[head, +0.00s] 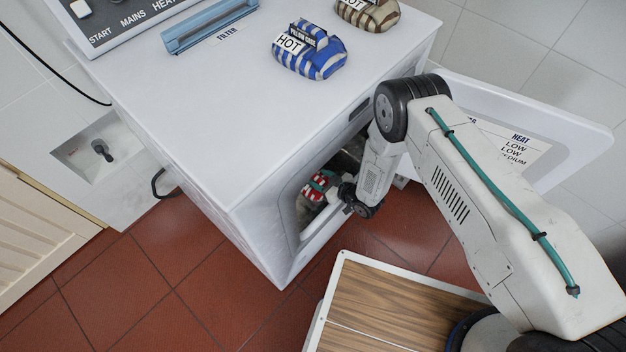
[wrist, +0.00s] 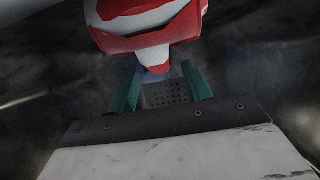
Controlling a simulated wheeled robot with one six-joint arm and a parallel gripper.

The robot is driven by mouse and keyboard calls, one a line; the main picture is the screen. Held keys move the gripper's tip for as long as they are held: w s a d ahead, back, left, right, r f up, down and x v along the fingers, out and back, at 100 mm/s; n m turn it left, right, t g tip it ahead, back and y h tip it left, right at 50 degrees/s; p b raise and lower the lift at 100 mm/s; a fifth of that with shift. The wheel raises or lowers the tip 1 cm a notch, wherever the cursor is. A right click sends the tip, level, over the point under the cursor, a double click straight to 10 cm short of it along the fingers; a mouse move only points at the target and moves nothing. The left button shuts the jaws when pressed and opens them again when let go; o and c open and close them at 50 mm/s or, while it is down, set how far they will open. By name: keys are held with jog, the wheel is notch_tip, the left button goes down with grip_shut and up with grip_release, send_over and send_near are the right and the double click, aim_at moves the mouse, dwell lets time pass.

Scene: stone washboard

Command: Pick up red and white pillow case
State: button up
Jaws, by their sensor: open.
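The red and white pillow case (wrist: 148,25) is a folded bundle at the top of the wrist view, inside the dark machine drum. It also shows in the head view (head: 317,187) through the open front of the white machine. My gripper (wrist: 160,75) is open, its two green fingers pointing at the bundle's near side. The bundle lies just beyond the fingertips; whether they touch it I cannot tell. In the head view my wrist is at the opening and the fingers are hard to make out.
The white machine (head: 200,130) has its door (head: 560,115) swung open to the right. A blue and white bundle (head: 310,52) and a brown striped bundle (head: 368,14) lie on its top. A blue filter (head: 210,27) sits there too. Red tiled floor lies in front.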

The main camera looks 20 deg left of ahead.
aim_at(315, 176)
jog(key=x, duration=0.4)
jog(key=shift+a, duration=0.1)
grip_shut()
jog(key=shift+r, duration=0.1)
